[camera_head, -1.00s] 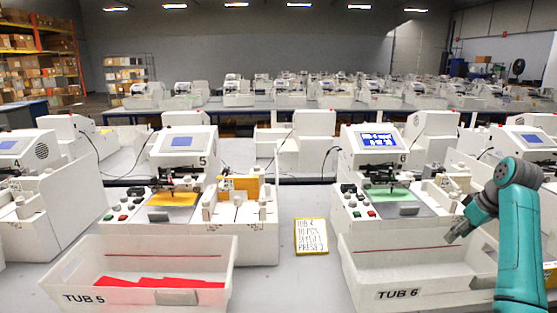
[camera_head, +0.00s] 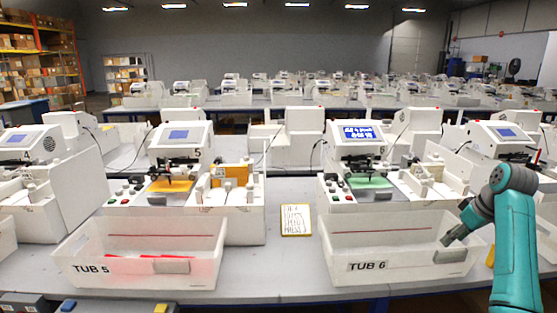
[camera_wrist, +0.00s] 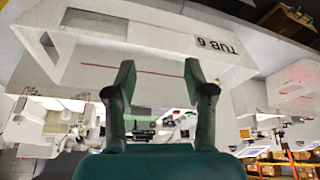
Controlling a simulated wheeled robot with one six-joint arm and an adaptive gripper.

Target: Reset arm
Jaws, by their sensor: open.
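The tub also fills the upper part of the wrist view (camera_wrist: 150,50), which is upside down. No contact between the fingers and the tub can be made out.
A plotter with a lit blue screen (camera_head: 362,133) and a green sheet (camera_head: 368,182) stands behind TUB 6. TUB 5 (camera_head: 130,272) holds red pieces at the left. A note card (camera_head: 296,220) lies on the bench between the tubs. Coloured buttons show at the lower left.

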